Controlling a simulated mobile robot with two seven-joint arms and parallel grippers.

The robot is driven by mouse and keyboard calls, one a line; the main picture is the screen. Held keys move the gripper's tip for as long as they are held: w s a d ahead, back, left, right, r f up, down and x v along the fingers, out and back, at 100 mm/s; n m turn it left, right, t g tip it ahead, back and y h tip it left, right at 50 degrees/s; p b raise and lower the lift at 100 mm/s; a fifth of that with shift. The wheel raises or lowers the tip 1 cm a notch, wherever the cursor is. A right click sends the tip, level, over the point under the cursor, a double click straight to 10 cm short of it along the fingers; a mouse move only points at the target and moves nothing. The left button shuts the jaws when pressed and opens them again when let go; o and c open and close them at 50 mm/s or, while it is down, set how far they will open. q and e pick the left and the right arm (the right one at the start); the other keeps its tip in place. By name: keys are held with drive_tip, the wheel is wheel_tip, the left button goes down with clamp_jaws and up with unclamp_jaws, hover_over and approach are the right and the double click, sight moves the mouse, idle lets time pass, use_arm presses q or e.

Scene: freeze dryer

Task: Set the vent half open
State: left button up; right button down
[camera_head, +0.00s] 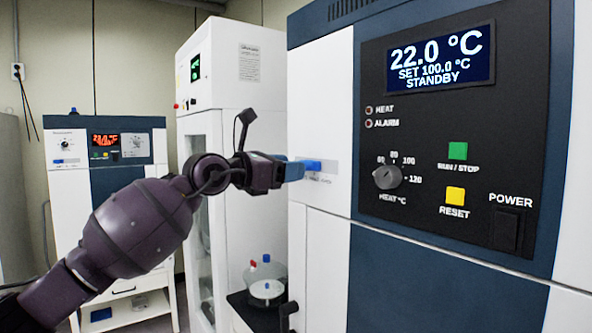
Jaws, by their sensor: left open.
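The vent control is a small blue slider knob (311,165) on a pale strip with tiny markings, on the white panel of the large machine at the right. The knob sits left of the strip's middle, with more of the strip showing to its right. The markings are too small to read. My left gripper (293,171) comes in from the left with its blue fingertips right beside the knob's left side. It is open. I cannot tell whether a fingertip touches the knob. My right gripper is not in view.
The machine's dark panel has a display (440,58) reading 22.0 °C, SET 100.0 °C, STANDBY, a heat dial (388,177), a green button (457,151), a yellow button (455,195) and a power switch (507,230). A tall white cabinet (232,70) stands behind my left arm.

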use_arm(q)
drive_tip(key=b+v, duration=0.1)
drive_tip(key=v, duration=0.7)
